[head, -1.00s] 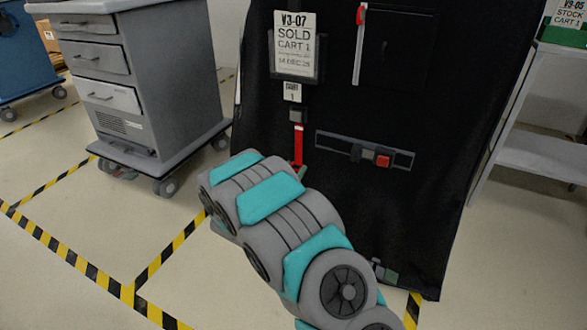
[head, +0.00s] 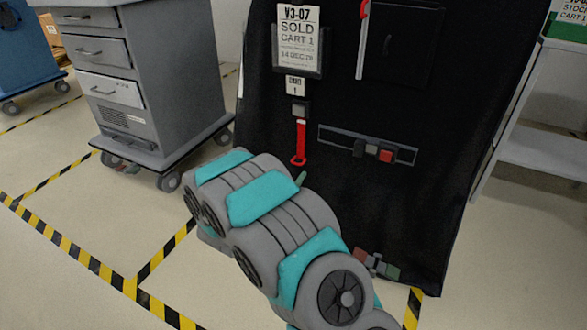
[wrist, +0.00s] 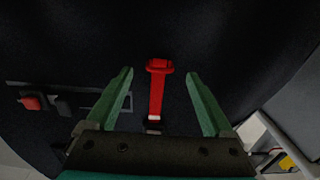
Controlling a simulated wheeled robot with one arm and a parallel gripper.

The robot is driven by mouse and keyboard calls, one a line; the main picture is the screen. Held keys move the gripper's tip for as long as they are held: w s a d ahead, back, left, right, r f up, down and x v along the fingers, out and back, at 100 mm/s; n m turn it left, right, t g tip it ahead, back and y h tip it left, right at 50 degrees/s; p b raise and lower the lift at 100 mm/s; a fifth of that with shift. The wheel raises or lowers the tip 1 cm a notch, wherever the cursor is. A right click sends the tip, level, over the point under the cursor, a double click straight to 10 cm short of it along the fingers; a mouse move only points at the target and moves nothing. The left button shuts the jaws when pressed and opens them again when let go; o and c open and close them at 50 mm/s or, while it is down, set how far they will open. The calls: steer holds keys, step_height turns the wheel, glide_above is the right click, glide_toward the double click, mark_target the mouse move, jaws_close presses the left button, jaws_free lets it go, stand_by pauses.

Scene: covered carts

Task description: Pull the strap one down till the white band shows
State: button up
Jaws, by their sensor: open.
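In the wrist view the strap (wrist: 156,98) appears upside down, loop at the top, with a small pale band (wrist: 154,118) beside the buckle. My gripper (wrist: 160,73) is open, with one green finger on each side of the strap and neither touching it visibly. In the head view my arm hides most of the gripper; one green tip shows just below the loop.
A horizontal strap with a red button (head: 386,156) is right of the red strap. Another red pull (head: 363,10) is higher up. A grey drawer cart (head: 160,80) stands left and a shelf cart (head: 540,150) right. Floor between the drawer cart and cover is clear.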

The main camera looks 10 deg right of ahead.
steer(key=shift+v, duration=1.4)
steer(key=shift+w+r, duration=0.1)
steer(key=s+a+r+n+g+y+p, duration=0.1)
steer(key=s+a+r+n+g+y, duration=0.1)
steer(key=s+a+r+g+y, duration=0.25)
steer(key=s+a+r+n+g+y, duration=0.1)
steer(key=s+a+n+g+y, duration=0.1)
steer(key=s+a+y, duration=0.45)
steer(key=s+d+r+n+g, duration=0.1)
steer(key=s+d, duration=0.4)
steer(key=s, duration=0.7)
steer(key=s+d+r+n+g+p, duration=0.1)
steer(key=s+d+r+g, duration=0.2)
steer(key=s, duration=1)
steer(key=s+d+r+n+g, duration=0.1)
steer(key=s+d+g, duration=0.5)
steer(key=s, duration=0.6)
steer(key=shift+s+d+r+p, duration=0.2)
steer(key=shift+d+r+p, duration=0.15)
steer(key=shift+d, duration=0.6)
